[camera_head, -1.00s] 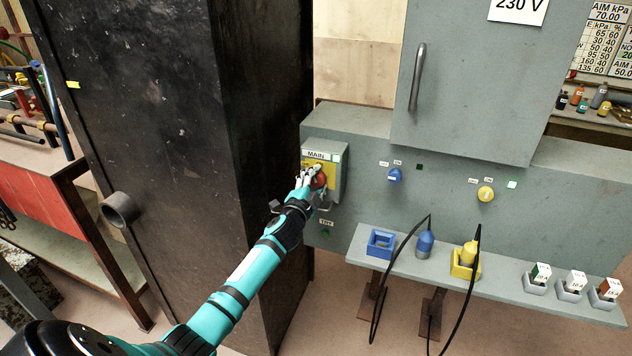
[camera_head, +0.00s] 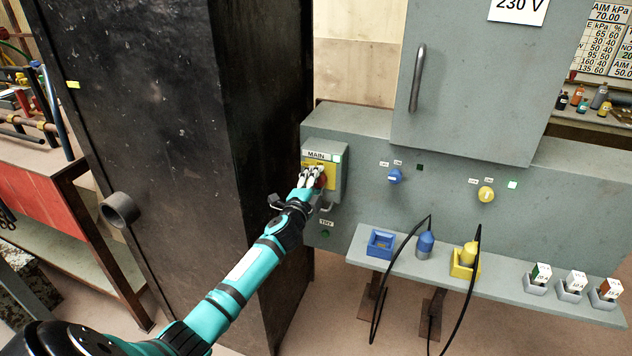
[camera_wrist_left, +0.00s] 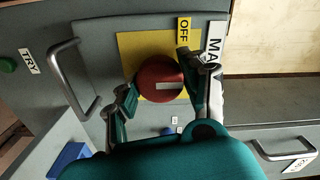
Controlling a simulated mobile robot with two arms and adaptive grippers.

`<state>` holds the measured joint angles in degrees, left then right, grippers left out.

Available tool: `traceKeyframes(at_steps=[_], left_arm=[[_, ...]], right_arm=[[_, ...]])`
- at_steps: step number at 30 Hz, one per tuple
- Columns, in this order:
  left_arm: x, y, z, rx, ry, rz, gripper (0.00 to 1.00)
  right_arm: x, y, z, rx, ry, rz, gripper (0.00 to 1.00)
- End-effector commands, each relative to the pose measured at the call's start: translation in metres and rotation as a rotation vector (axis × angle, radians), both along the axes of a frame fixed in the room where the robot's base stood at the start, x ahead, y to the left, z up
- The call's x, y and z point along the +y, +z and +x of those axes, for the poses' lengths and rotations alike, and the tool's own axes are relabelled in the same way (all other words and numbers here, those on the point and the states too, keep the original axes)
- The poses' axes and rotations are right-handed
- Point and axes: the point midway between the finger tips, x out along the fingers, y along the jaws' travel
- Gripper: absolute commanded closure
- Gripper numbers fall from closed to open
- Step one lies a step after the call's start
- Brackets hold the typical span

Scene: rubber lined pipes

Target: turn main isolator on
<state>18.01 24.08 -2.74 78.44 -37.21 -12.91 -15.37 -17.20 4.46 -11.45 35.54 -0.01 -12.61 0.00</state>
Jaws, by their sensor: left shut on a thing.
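The main isolator (camera_head: 338,185) is a grey box on the panel's left end, with a MAIN label, a yellow plate and a round red knob. In the left wrist view the red knob (camera_wrist_left: 158,72) carries a white bar that points toward the MAIN label (camera_wrist_left: 214,52). The OFF label (camera_wrist_left: 184,30) sits at the yellow plate's corner. My left gripper (camera_head: 314,174) is at the box front, shut on the red knob; its fingers (camera_wrist_left: 157,88) lie on opposite sides of it. Part of the yellow plate is hidden behind a finger.
A bar handle (camera_wrist_left: 75,78) stands out below the knob, near the TRY label (camera_wrist_left: 30,62). A tall black cabinet (camera_head: 150,150) stands close on the left. A shelf (camera_head: 500,290) with blue and yellow plugs and several small blocks projects at the lower right.

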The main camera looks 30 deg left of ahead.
Motion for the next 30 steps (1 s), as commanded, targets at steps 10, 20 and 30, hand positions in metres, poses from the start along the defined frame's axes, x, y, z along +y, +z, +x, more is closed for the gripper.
traceKeyframes(at_steps=[10,20,30], left_arm=[[0.000,-0.001,0.000,0.001,0.000,0.002,0.32],[-0.003,-0.001,-0.010,0.001,-0.001,0.001,0.32],[-0.019,-0.002,-0.078,0.004,-0.002,0.001,0.32]], right_arm=[[0.000,0.000,0.000,0.000,0.001,0.000,1.00],[-0.004,0.000,0.001,-0.001,0.002,-0.004,1.00],[-0.002,0.000,0.000,0.001,0.001,-0.002,1.00]])
